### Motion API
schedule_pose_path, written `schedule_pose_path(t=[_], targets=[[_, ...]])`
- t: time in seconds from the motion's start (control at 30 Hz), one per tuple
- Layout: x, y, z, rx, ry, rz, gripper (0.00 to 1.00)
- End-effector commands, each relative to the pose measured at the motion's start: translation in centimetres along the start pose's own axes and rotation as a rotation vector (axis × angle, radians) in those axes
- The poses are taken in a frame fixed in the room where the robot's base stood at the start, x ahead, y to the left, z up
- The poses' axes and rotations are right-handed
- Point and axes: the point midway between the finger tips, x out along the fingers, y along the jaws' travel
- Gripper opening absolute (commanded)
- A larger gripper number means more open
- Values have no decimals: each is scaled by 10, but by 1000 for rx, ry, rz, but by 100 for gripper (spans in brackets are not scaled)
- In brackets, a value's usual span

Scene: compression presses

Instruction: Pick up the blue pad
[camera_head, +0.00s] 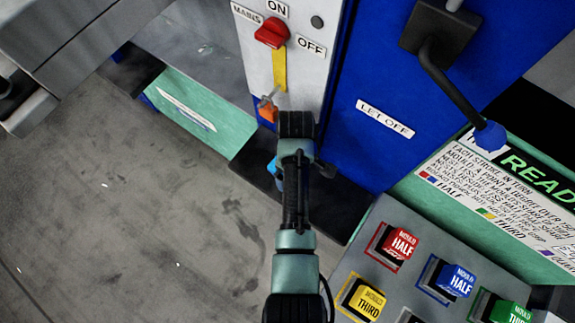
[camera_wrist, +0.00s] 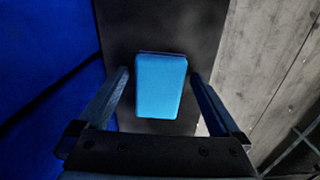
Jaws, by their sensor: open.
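The blue pad (camera_wrist: 160,86) is a light blue block lying on a black surface (camera_wrist: 205,38) in the wrist view. My gripper (camera_wrist: 160,76) is open, with one finger on each side of the pad. I see gaps between the fingers and the pad, and nothing is held. In the head view a small bit of the pad (camera_head: 273,167) shows at the left of my gripper (camera_head: 275,172). My arm hides most of the pad there, and the fingertips are hard to make out.
A blue press body with a "LET OFF" label (camera_head: 384,118) stands close on the right. A white panel with a red mains switch (camera_head: 272,32) rises behind. Coloured mould buttons (camera_head: 455,280) sit at the lower right. Grey floor (camera_head: 130,210) is open at left.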

Motion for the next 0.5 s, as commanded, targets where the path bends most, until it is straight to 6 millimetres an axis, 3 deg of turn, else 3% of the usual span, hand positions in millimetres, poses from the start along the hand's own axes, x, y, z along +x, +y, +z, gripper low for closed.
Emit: schedule_pose_path(t=[0.13,0.5], targets=[[0,0,0,0,0,0,98],[-1,0,0,0,0,0,32]])
